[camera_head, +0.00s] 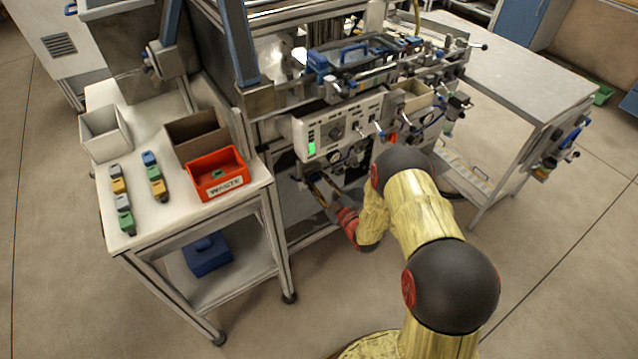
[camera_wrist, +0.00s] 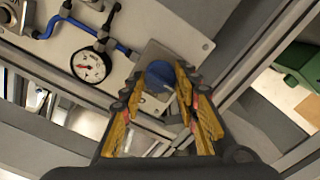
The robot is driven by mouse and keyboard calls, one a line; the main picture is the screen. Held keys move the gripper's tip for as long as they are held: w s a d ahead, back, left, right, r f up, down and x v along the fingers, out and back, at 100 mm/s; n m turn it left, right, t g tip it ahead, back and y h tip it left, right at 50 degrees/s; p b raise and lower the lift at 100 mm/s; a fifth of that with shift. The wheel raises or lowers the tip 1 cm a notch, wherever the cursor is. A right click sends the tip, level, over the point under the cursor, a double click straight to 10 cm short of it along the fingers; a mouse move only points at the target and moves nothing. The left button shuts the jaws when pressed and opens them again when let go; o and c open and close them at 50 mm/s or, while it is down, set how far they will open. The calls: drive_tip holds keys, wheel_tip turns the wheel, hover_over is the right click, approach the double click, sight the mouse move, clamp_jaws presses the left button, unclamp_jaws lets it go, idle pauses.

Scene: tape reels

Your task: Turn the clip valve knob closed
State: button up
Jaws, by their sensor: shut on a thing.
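The clip valve knob appears to be the round blue knob (camera_wrist: 160,73) in the wrist view. It sits on a grey plate (camera_wrist: 178,58) fixed to a light panel. My gripper (camera_wrist: 158,80) has its two yellow fingers on either side of the knob, shut on it near the fingertips. In the head view my gripper (camera_head: 320,194) reaches in low at the machine front, under the white control panel (camera_head: 338,128). The knob cannot be made out there. Whether the valve is open or closed cannot be told.
A round gauge (camera_wrist: 90,66) and blue tubing (camera_wrist: 130,52) are close left of the knob. Metal frame bars surround the area. A side table (camera_head: 138,205) at left holds a red WASTE bin (camera_head: 218,187), open boxes and several small coloured pieces. The floor around is clear.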

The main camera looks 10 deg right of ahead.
drive_tip(key=o, duration=1.1)
drive_tip(key=shift+o, duration=0.2)
drive_tip(key=v, duration=1.2)
